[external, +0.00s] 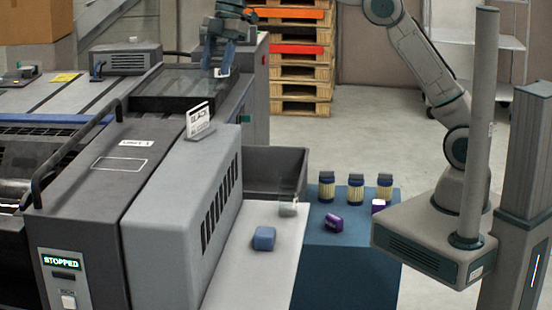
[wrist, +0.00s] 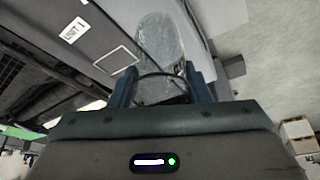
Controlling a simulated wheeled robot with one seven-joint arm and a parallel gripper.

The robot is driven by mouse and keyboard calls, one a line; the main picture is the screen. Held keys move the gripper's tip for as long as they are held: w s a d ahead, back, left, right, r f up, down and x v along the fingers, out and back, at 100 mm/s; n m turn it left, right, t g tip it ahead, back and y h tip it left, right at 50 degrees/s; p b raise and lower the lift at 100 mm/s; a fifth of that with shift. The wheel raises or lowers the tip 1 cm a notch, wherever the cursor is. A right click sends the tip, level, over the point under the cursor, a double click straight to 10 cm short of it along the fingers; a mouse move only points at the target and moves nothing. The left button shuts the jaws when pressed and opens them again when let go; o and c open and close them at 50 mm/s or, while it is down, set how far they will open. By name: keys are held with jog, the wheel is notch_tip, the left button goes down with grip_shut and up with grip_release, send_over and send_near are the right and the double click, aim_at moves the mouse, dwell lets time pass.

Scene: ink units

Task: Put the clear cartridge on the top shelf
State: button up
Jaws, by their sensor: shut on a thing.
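My gripper (external: 219,68) is at the upper middle of the external view, above the dark glass-topped part of the printing machine. In the wrist view my gripper (wrist: 162,88) has its two blue fingers on either side of a clear, rounded cartridge (wrist: 160,40), and is shut on it. Only a small pale part of the held thing shows in the external view. A pale rack (external: 482,41) with shelves stands at the upper right, partly hidden by my arm; I cannot tell whether its top shelf is in view.
The printing machine (external: 180,190) fills the left, with a sign (external: 199,120) standing on it. A grey bin (external: 275,172), a blue block (external: 264,238), a small clear-and-grey thing (external: 288,207), several dark-capped jars (external: 356,188) and a purple box (external: 333,223) are right of it. Pallets (external: 300,60) are stacked behind.

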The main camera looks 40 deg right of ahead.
jog(key=s+d+n+g+h, duration=0.3)
jog(key=s+d+n, duration=0.5)
jog(key=d+n, duration=0.3)
jog(key=shift+m+t, duration=0.3)
jog(key=shift+m, duration=0.1)
jog(key=f, duration=1.9)
jog(key=f+p, duration=0.1)
jog(key=f, duration=1.8)
jog(key=shift+s+d+p, duration=0.1)
jog(key=shift+d+p, duration=0.1)
jog(key=shift+p, duration=0.1)
jog(key=shift+f, duration=0.2)
jog(key=o, duration=1)
jog(key=shift+o, duration=0.2)
jog(key=shift+r, duration=0.1)
